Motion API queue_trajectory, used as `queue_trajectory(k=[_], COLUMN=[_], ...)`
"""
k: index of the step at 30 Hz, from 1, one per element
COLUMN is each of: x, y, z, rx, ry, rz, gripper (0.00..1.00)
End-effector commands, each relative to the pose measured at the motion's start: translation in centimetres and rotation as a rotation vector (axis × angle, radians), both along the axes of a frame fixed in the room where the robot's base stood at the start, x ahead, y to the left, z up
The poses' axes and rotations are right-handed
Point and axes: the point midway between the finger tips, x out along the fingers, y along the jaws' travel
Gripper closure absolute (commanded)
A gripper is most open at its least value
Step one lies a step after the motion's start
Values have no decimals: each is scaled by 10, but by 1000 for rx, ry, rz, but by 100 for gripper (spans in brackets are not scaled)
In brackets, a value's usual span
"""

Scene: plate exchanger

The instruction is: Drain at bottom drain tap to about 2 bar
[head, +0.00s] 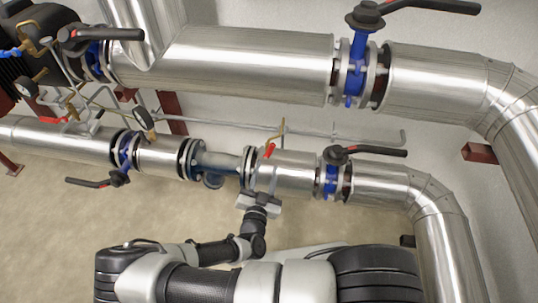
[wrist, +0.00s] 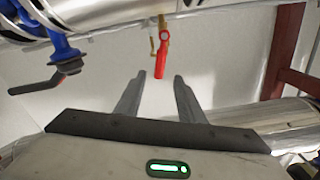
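A small brass tap with a red lever (wrist: 161,52) hangs ahead of my gripper in the wrist view. In the head view a red-lever tap (head: 269,151) shows at the lower pipe, just above my gripper (head: 258,200); I cannot tell if it is the bottom drain tap. In the wrist view my gripper (wrist: 159,77) is open, and the lever's lower end appears between its fingertips. No contact is visible. Pressure gauges (head: 144,118) and (head: 28,88) show at the left; their readings are too small to read.
The lower pipe (head: 380,182) and upper pipe (head: 240,65) carry blue valves with black levers, such as the lower right valve (head: 331,172). Another red lever (head: 57,121) is at the left. A red post (wrist: 284,45) stands right in the wrist view. Bare floor (head: 50,225) lies lower left.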

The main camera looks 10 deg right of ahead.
Motion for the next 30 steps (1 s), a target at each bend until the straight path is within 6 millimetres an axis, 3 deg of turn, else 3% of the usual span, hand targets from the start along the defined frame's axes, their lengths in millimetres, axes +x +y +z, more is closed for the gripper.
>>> queue_trajectory(k=[6, 12, 30], x=[-45, -68, -72], y=[16, 22, 24], z=[1, 0, 0], rx=[0, 1, 0], ry=[1, -1, 0], rz=[3, 1, 0], gripper=[65, 65, 65])
